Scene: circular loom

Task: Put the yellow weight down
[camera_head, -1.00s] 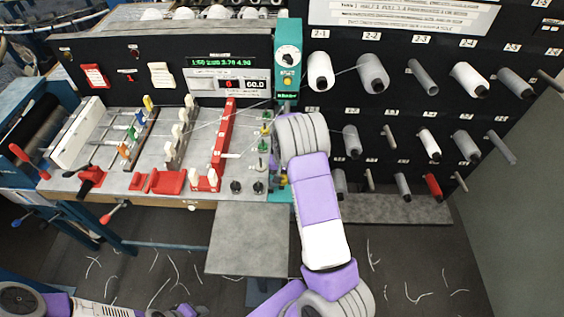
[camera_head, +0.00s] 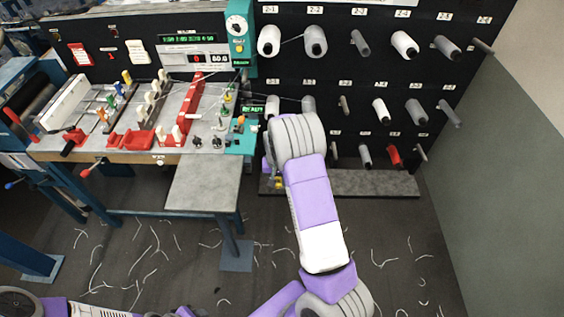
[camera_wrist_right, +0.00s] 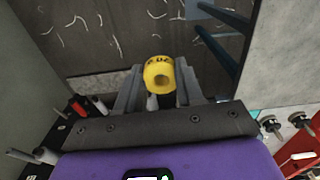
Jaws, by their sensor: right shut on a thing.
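The yellow weight (camera_wrist_right: 158,74) is a short ring-shaped cylinder with dark marks on its rim and a hole in its end. In the right wrist view my right gripper (camera_wrist_right: 158,92) is shut on it. The dark floor shows behind it. In the head view my right wrist hides most of the gripper, which is just right of the loom's teal end panel, in front of the spool rack. My left gripper is not in view; only parts of my left arm show at the bottom left.
A bare grey side table (camera_head: 203,182) stands at the loom's front, left of my right arm. The loom deck (camera_head: 115,115) holds red and white parts and small knobs. A spool rack (camera_head: 365,125) is behind, with a grey ledge (camera_head: 375,184) below. Thread scraps litter the floor.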

